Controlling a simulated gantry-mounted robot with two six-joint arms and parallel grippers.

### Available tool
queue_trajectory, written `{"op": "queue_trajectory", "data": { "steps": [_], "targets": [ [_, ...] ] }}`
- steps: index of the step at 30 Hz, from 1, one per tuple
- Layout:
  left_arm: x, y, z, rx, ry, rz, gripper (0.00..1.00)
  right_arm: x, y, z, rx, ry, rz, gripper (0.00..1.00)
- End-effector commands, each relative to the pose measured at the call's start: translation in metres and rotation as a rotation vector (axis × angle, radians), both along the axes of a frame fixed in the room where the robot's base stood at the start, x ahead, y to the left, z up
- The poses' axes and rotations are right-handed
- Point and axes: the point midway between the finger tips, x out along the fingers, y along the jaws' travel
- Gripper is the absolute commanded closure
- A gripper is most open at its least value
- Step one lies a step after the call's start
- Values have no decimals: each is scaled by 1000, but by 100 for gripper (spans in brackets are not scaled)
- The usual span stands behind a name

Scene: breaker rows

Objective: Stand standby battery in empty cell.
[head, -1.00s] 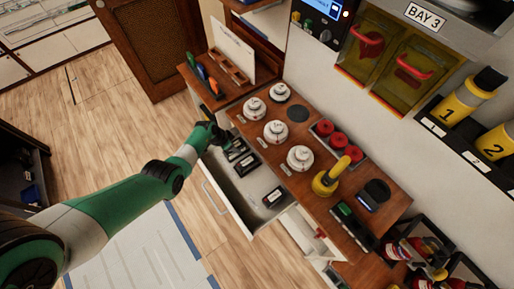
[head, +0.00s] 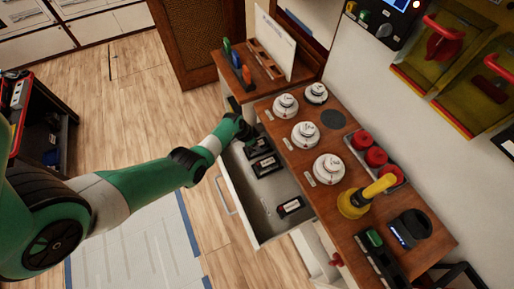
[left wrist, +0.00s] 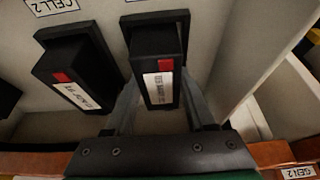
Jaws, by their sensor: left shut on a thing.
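In the head view my left gripper (head: 243,130) is at the far end of an open white drawer (head: 270,229). In the left wrist view its fingers (left wrist: 158,102) are closed on both sides of a black battery (left wrist: 155,50) with a red mark and a white label. I cannot tell whether this battery touches the drawer floor. A similar black battery (left wrist: 73,72) stands beside it, to the left. In the head view, dark batteries show in the drawer near the gripper (head: 266,165), and one lies apart nearer the front (head: 290,206). My right gripper is not in view.
A wooden counter (head: 290,130) beside the drawer carries white round detectors (head: 329,168), red round pieces (head: 375,157) and a yellow-handled tool (head: 366,195). A cell label (left wrist: 50,6) shows in the wrist view. The drawer's middle has bare floor.

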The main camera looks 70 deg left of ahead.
Motion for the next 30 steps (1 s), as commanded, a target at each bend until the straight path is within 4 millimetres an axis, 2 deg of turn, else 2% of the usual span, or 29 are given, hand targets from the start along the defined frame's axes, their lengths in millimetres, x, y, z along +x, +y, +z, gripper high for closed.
{"op": "queue_trajectory", "data": {
  "steps": [8,9,13,14,23,26,30],
  "targets": [
    [1,1,0,1,-2,0,100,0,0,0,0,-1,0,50],
    [0,0,-1,0,1,0,42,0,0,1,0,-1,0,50],
    [0,0,-1,0,1,0,18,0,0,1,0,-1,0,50],
    [0,0,-1,0,1,0,15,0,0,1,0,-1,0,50],
    [0,0,2,0,0,0,15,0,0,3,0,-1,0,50],
    [-3,0,14,1,-1,0,15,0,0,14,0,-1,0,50],
    [-14,0,44,1,-1,2,15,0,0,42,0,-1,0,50]
  ]
}}
